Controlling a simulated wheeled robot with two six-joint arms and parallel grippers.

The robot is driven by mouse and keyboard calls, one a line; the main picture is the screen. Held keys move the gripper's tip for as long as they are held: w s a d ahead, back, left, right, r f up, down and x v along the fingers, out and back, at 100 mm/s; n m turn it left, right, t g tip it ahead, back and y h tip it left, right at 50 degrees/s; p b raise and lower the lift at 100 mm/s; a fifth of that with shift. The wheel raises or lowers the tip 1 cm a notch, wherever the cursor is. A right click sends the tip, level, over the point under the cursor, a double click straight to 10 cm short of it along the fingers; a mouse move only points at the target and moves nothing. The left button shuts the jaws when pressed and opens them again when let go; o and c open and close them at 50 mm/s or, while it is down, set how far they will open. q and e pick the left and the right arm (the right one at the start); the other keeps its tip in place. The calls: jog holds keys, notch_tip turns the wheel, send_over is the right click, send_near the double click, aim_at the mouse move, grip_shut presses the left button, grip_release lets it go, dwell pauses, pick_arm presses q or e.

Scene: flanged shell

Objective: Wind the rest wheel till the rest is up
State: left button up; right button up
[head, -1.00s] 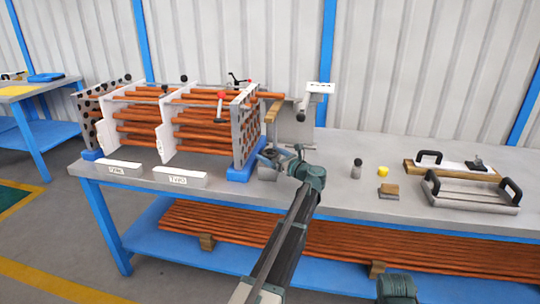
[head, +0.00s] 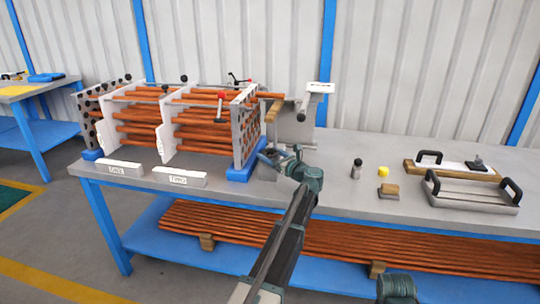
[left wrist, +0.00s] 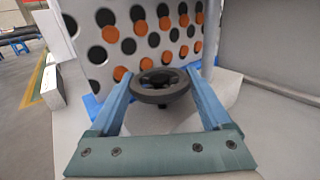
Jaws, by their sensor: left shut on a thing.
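The rest wheel (left wrist: 160,97) is a small dark handwheel between the two blue fingers of my left gripper (left wrist: 159,78) in the left wrist view. The fingers are shut on its rim from both sides. In the head view my left gripper (head: 273,156) is low beside the right end of the tube frame, and the wheel is hard to make out there. The rest appears as a wood-topped piece (head: 276,107) above the gripper, close to the perforated end plate (head: 246,135). My right gripper is not in view.
The frame holds several copper-coloured tubes (head: 195,118). A grey stand (head: 318,88) rises behind the rest. On the right of the bench (head: 350,205) are a small bottle (head: 357,169), a yellow piece (head: 383,171) and handled plates (head: 470,190). Bare bench lies between.

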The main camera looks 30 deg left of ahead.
pick_arm(q)
jog(key=m+t+h, duration=0.1)
jog(key=t, duration=0.1)
jog(key=m+t+h, duration=0.1)
jog(key=m+t, duration=0.1)
jog(key=shift+s, duration=0.3)
jog(key=m+t+h, duration=0.2)
jog(key=h, duration=0.1)
jog(key=m+t+h, duration=0.3)
jog(key=h, duration=0.1)
jog(key=shift+w+a+m, duration=0.1)
jog(key=shift+w+m, duration=0.05)
jog(key=shift+m, duration=0.15)
jog(key=m+t+h, duration=0.1)
jog(key=m+h, duration=0.1)
jog(key=h, duration=0.2)
jog(key=m+t+h, duration=0.1)
jog(key=m+h, duration=0.2)
jog(key=h, duration=0.1)
jog(key=shift+w, duration=0.15)
jog(key=shift+m+h, duration=1.2)
jog(key=shift+h, duration=0.6)
jog(key=shift+g+h, duration=0.3)
jog(key=o, duration=1.2)
jog(key=shift+r, duration=0.1)
